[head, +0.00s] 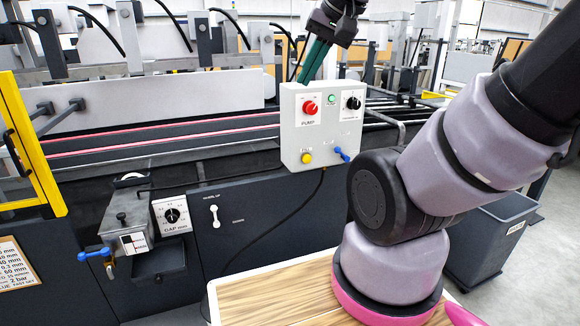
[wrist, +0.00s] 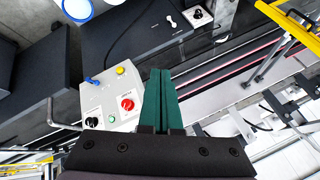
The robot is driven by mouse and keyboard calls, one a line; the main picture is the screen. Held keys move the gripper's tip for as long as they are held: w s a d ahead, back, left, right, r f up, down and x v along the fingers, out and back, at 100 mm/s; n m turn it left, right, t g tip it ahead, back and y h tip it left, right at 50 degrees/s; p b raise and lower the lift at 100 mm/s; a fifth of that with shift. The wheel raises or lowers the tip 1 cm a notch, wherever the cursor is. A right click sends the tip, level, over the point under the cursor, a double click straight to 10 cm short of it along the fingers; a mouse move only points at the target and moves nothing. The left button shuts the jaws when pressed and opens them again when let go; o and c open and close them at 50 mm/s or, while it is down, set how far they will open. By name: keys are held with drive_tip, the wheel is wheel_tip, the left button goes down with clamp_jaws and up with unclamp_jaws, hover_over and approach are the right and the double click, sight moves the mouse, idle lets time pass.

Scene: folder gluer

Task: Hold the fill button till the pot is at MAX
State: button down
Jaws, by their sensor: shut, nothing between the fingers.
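A light grey control box (head: 322,150) carries a yellow button (head: 306,158) at its lower left. The small label by that button is too blurred to read. The yellow button also shows in the wrist view (wrist: 120,70). My gripper (head: 306,78) has green fingers, shut and empty, by the box's top edge. In the wrist view the fingers (wrist: 165,72) lie to the right of the box, apart from the yellow button. A grey pot-like unit (head: 128,215) with a small marked panel (head: 134,243) is mounted on the machine's front at left. Its level cannot be read.
The box also bears a red pump knob (head: 309,107), a green button (head: 332,99), a black dial (head: 353,103) and a blue lever (head: 342,154). A gap dial (head: 172,214) sits beside the pot unit. A yellow guard frame (head: 35,150) stands at far left.

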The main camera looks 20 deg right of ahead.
sight(307, 159)
drive_tip(key=w+d+f+m+g+y, duration=0.3)
drive_tip(key=w+f+m+y, duration=0.4)
drive_tip(key=w+f+m, duration=0.7)
drive_tip(key=w+d+f+m+t, duration=0.3)
drive_tip(key=d+f+m, duration=0.3)
drive_tip(key=f, duration=0.4)
drive_tip(key=w+d+f+m+t+h, duration=0.1)
drive_tip(key=w+d+f+m+t, duration=0.2)
drive_tip(key=d+f+m, duration=0.3)
wheel_tip(307, 159, down, 5)
drive_tip(key=shift+w+d+f+h, duration=0.2)
drive_tip(key=shift+d+h, duration=0.1)
drive_tip(key=shift+d, duration=0.55)
drive_tip(key=shift+w+a, duration=0.15)
drive_tip(key=shift+w, duration=4.25)
drive_tip(key=shift+w, duration=0.1)
drive_tip(key=shift+w, duration=0.35)
